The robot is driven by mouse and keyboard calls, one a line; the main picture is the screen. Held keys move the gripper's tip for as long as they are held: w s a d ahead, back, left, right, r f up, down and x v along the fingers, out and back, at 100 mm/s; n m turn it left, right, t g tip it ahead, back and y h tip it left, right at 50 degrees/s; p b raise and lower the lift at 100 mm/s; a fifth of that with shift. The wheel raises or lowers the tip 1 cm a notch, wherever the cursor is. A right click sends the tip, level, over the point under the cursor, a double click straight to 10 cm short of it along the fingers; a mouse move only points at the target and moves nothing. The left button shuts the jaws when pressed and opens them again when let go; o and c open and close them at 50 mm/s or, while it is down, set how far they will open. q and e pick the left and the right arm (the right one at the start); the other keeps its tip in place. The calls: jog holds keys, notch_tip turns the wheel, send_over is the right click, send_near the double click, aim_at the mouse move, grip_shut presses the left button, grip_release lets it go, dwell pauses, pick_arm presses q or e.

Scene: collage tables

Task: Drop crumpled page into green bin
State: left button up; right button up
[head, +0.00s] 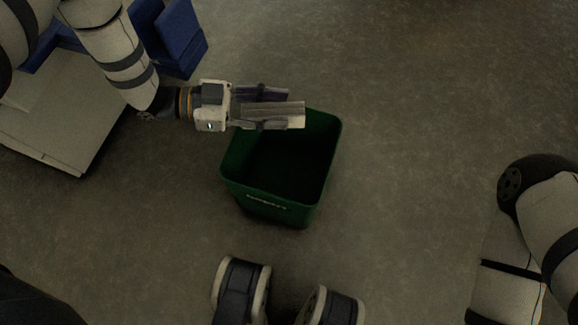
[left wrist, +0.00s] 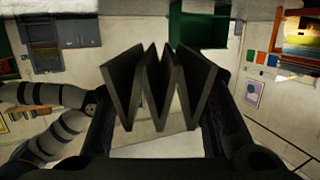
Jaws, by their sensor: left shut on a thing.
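The green bin (head: 231,185) stands upright on the floor in the middle of the head view, its open top facing up and its inside dark. My left gripper (head: 268,108) reaches in from the left, above the bin's far rim and part of its opening. It is shut on the crumpled page (head: 285,109), which shows as a pale grey folded piece. In the left wrist view the page (left wrist: 123,85) is a dark zigzag of folded panels between the fingers. My right arm shows at the right edge of the head view, but its gripper is out of view.
A pale flat-topped table (head: 60,135) stands at the left, with a blue object (head: 178,38) beyond it. The grey floor (head: 420,100) is clear to the right of the bin. In the left wrist view, framed pictures (left wrist: 252,92) hang on a pale wall.

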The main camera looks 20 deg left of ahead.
pick_arm(q)
jog(key=shift+f, duration=0.2)
notch_tip(320, 180, down, 6)
jog(key=b, duration=0.4)
jog(key=shift+r, duration=0.15)
pick_arm(e)
jog(key=f, duration=0.2)
jog(key=s+f, duration=0.1)
jog(key=shift+s+a+f+g, duration=0.1)
jog(key=shift+s+f+g, duration=0.05)
jog(key=shift+f+g, duration=0.25)
pick_arm(q)
jog(key=o, duration=0.9)
jog(key=shift+a, duration=0.15)
jog(key=v, duration=1.1)
jog(key=shift+s+a+r, duration=0.15)
jog(key=shift+s+a, duration=0.05)
jog(key=shift+a, duration=0.1)
